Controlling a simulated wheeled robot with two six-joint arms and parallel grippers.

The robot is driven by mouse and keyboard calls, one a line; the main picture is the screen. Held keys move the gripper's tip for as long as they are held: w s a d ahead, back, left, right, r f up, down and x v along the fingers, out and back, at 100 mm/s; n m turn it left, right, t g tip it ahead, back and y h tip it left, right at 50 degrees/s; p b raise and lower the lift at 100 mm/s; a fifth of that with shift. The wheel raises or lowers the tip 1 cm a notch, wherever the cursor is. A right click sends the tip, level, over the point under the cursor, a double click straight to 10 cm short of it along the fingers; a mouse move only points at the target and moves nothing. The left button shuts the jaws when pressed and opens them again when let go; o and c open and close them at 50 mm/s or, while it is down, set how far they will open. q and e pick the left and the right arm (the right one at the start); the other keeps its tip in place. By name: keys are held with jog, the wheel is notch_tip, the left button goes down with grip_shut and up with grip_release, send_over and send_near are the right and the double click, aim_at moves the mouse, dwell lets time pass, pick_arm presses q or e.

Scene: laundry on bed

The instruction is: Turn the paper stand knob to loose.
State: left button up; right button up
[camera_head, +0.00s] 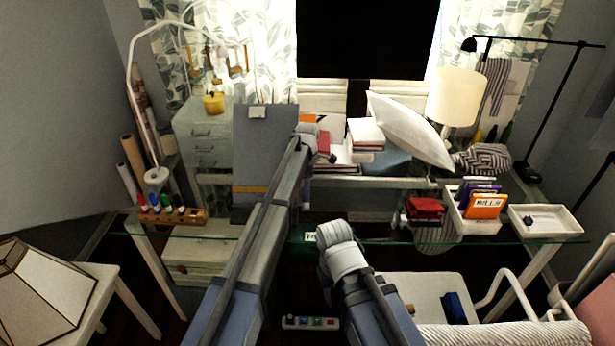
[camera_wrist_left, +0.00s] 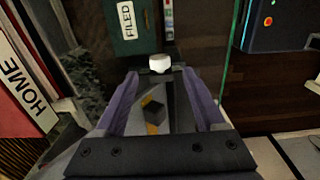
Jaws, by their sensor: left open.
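My left gripper (camera_head: 306,192) is mostly hidden behind its own arm in the head view; only a bit of purplish finger shows, above the glass desk. In the left wrist view my left gripper (camera_wrist_left: 156,74) is open, with its two purple-grey fingers apart. A white round knob (camera_wrist_left: 160,63) lies just past the fingertips, roughly centred between them; I cannot tell whether they touch it. The knob cannot be made out in the head view. A grey upright board with a clip (camera_head: 262,150), possibly the paper stand, stands left of my left arm. My right gripper is not visible.
The glass desk (camera_head: 400,241) carries a marker rack (camera_head: 172,216) on the left and a white tray (camera_head: 545,222) on the right. A green box labelled FILED (camera_wrist_left: 128,22) shows ahead, and a red HOME book (camera_wrist_left: 30,90) at the left.

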pick_arm(q)
jog(key=shift+r+p, duration=0.6)
jog(key=shift+r, duration=0.4)
jog(key=s+a+m, duration=0.5)
jog(key=s+m, duration=0.1)
jog(key=s, duration=0.5)
jog(key=s+a+m, duration=0.4)
jog(key=s+m, duration=0.2)
jog(key=s, duration=0.6)
jog(key=s+a+m, duration=0.5)
jog(key=s+m, duration=0.1)
jog(key=s, duration=0.5)
jog(key=s+d+m+y, duration=0.1)
jog(key=s+d+m, duration=0.2)
jog(key=d, duration=0.8)
jog(key=s, duration=0.2)
jog(key=shift+s+m, duration=0.3)
jog(key=shift+m, duration=0.1)
